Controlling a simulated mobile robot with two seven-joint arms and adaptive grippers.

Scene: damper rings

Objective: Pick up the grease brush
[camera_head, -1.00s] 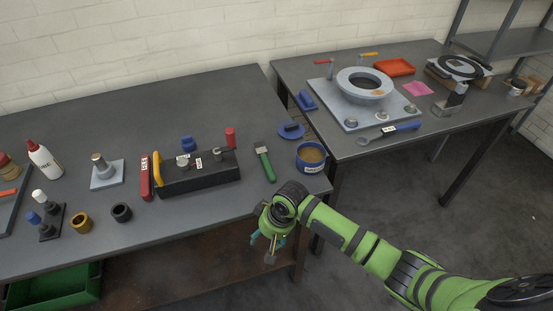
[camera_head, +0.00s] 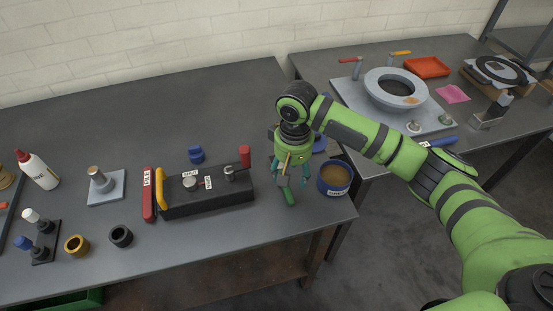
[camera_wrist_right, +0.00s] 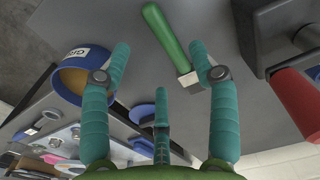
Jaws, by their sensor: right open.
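The grease brush lies on the near bench. Its green handle (camera_head: 290,197) shows below my right gripper in the head view, and the rest is hidden behind the fingers. In the right wrist view the green handle (camera_wrist_right: 163,33) runs up between the fingers, with the pale metal ferrule beside the right fingertip. My right gripper (camera_head: 290,176) is open and empty above the brush; its teal fingers (camera_wrist_right: 160,68) are spread around the handle's line. Whether they touch it I cannot tell. My left gripper is not in view.
A blue grease tin (camera_head: 333,180) stands right of the gripper, close to a finger in the wrist view (camera_wrist_right: 72,82). A blue lid lies behind, partly hidden. The bench edge is near.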

